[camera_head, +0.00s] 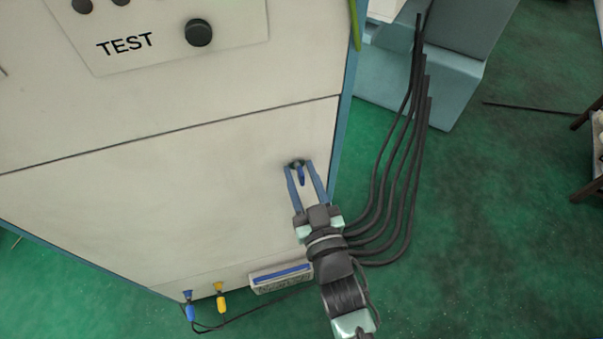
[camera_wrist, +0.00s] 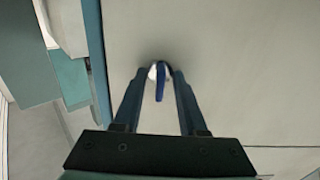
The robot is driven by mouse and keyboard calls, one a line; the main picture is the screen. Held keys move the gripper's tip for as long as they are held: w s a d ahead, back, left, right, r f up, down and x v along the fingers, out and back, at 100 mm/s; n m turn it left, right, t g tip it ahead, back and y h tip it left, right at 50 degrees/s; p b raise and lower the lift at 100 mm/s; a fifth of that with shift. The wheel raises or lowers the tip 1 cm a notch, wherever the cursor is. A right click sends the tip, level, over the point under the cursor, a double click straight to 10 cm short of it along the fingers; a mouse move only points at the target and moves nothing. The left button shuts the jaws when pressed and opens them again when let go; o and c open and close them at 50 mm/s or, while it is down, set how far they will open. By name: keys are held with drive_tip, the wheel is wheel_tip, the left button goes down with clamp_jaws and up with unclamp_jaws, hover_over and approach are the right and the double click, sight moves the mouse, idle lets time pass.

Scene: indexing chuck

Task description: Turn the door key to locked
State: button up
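The door key (camera_head: 301,177) has a blue grip and sits in a round lock near the right edge of the pale cabinet door (camera_head: 200,190). My gripper (camera_head: 298,166) is at the lock, with one blue finger on each side of the key. In the wrist view the key (camera_wrist: 159,84) hangs between the fingertips of my gripper (camera_wrist: 161,74). Gaps show on both sides, so the gripper looks open around the key. The bright lock face is partly hidden behind the key and fingertips.
A panel marked TEST (camera_head: 125,43) with dark knobs is above the door. Black cables (camera_head: 405,150) run close to the right of my arm. Blue and yellow plugs (camera_head: 221,300) and a small box (camera_head: 281,278) are low on the cabinet. Green floor lies to the right.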

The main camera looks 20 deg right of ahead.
drive_tip(key=s+a+b, duration=0.1)
drive_tip(key=s, duration=1.2)
drive_tip(key=shift+a+b, duration=0.3)
